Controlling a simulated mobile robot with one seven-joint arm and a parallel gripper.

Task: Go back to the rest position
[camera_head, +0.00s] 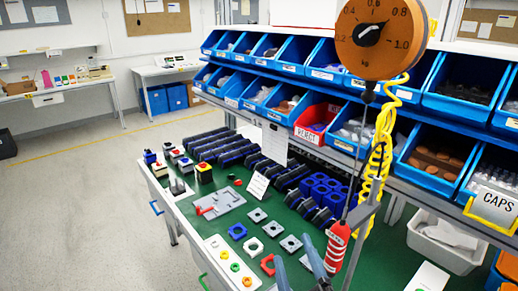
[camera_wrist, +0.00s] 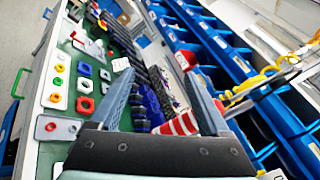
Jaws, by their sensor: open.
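My gripper (camera_head: 294,255) is at the bottom centre of the head view, above the green-topped workbench (camera_head: 215,230). Its two blue-grey fingers stand apart. The wrist view also shows my gripper (camera_wrist: 160,75) open, with nothing between the fingers that I can make out as held. A grey plate with a red lever (camera_head: 215,203) lies nearer. None of these touches my gripper.
A red hanging tool (camera_head: 338,245) with a yellow coiled cable (camera_head: 382,140) hangs close right of my gripper, below an orange dial (camera_head: 372,36). Blue bins (camera_head: 330,62) and a red reject bin (camera_head: 313,128) line the rack behind. Open floor (camera_head: 75,200) lies left.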

